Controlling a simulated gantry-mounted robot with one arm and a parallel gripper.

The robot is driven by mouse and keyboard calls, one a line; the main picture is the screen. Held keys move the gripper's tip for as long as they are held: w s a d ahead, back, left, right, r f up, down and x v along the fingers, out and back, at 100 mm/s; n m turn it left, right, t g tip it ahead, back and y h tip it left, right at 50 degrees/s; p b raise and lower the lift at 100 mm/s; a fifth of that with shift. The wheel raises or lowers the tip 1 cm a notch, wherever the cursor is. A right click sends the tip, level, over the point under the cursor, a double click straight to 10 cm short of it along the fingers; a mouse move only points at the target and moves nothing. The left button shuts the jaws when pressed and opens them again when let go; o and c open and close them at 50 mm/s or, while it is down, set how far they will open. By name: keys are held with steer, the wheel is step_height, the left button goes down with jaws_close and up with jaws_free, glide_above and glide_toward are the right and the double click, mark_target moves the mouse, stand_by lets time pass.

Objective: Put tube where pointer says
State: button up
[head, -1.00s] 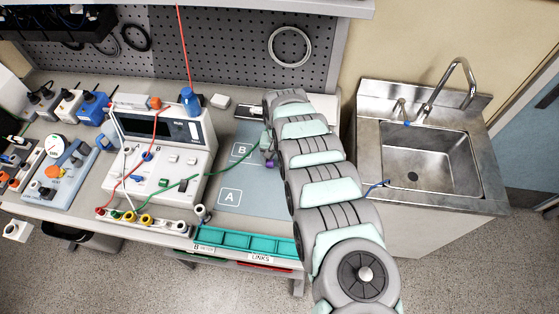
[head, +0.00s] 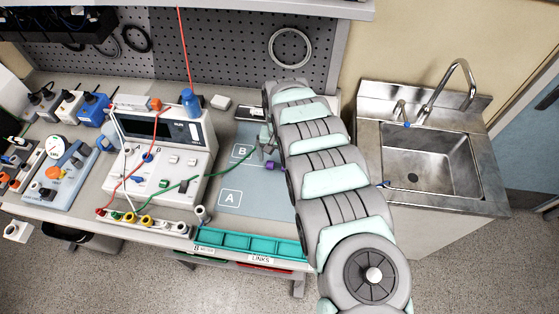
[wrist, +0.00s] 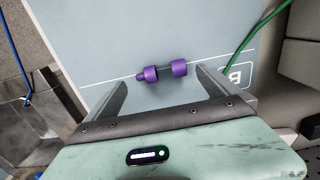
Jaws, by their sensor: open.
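The tube (wrist: 180,68) has purple ends and a darker, narrow middle. It lies on the blue-grey mat in the wrist view, and a purple part of it (head: 270,164) shows beside my arm in the head view. My gripper (wrist: 161,78) is open, its two fingers on either side of the tube, with gaps to both ends. In the head view my gripper (head: 266,142) is over the mat near square B, partly hidden by my arm. A small plate with a white arrow-like mark (head: 250,112) lies at the mat's back edge; its direction is hard to read.
The mat (head: 262,200) has outlined squares A (head: 230,198) and B (head: 242,153). A white meter console (head: 160,150) with a green lead reaching over the mat stands left. A teal tray (head: 245,243) is at the front edge; a sink (head: 430,160) is right.

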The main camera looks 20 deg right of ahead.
mark_target(280, 165)
step_height(280, 165, up, 8)
steer(key=shift+r, duration=0.35)
steer(key=shift+c, duration=1.4)
steer(key=c, duration=0.8)
steer(key=shift+o, duration=0.2)
